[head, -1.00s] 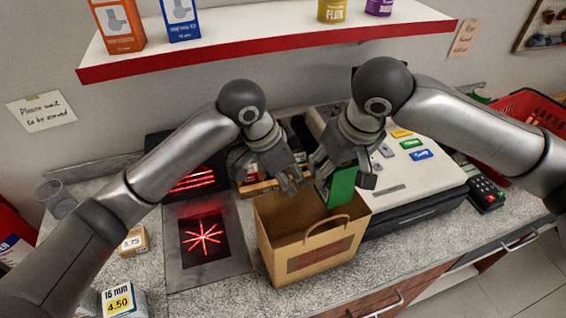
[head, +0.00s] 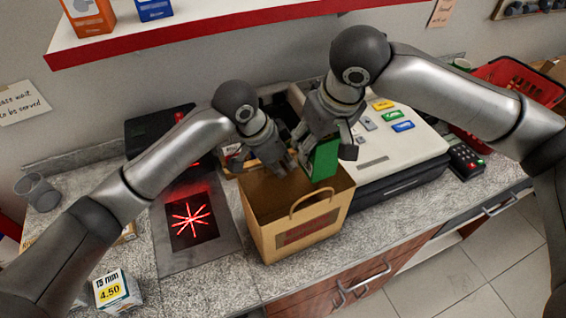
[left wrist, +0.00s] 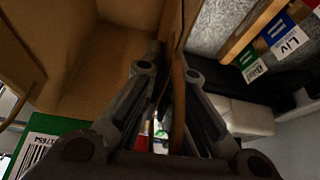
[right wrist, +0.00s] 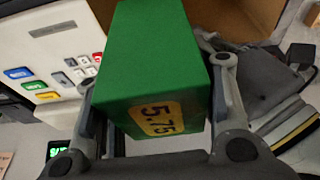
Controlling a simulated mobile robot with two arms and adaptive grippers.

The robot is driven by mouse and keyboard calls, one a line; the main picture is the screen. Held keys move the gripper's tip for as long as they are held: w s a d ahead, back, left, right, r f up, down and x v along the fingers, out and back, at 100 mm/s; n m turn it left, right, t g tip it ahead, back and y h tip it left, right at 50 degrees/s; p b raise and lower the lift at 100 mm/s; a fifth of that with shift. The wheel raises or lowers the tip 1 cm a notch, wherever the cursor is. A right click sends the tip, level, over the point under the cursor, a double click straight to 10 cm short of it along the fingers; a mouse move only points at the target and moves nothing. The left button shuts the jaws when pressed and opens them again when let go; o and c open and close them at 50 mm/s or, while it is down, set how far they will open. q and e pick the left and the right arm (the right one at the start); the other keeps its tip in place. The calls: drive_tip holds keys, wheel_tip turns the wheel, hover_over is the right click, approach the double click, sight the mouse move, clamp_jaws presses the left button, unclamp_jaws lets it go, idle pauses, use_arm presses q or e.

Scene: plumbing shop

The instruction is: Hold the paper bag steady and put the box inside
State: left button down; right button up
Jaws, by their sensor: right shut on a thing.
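The brown paper bag (head: 268,238) stands upright and open on the counter, with its handle up at the front. My left gripper (head: 284,167) is at the bag's back rim. The right wrist view shows the box (right wrist: 150,55) between the fingers, with a yellow 5.75 label. The box's lower end is near rim height; its exact depth is unclear.
The cash register (head: 405,150) stands right of the bag, with a card terminal (head: 466,160) and red basket (head: 515,85) beyond. A lit scanner plate (head: 180,255) lies left. A small 4.50 box (head: 118,290) is at front left. A red-edged shelf (head: 200,42) overhangs behind.

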sight(328, 158)
wheel_tip(328, 158, down, 14)
drive_tip(key=shift+r, duration=0.15)
drive_tip(key=o, duration=1.2)
idle(0.4)
drive_tip(key=shift+o, duration=0.2)
drive_tip(key=v, duration=1.1)
drive_tip(key=shift+s+r, duration=0.1)
drive_tip(key=shift+r, duration=0.25)
use_arm(q)
drive_tip(key=c, duration=1.6)
unclamp_jaws()
drive_tip(key=shift+o, duration=0.2)
drive_tip(key=shift+r, duration=0.15)
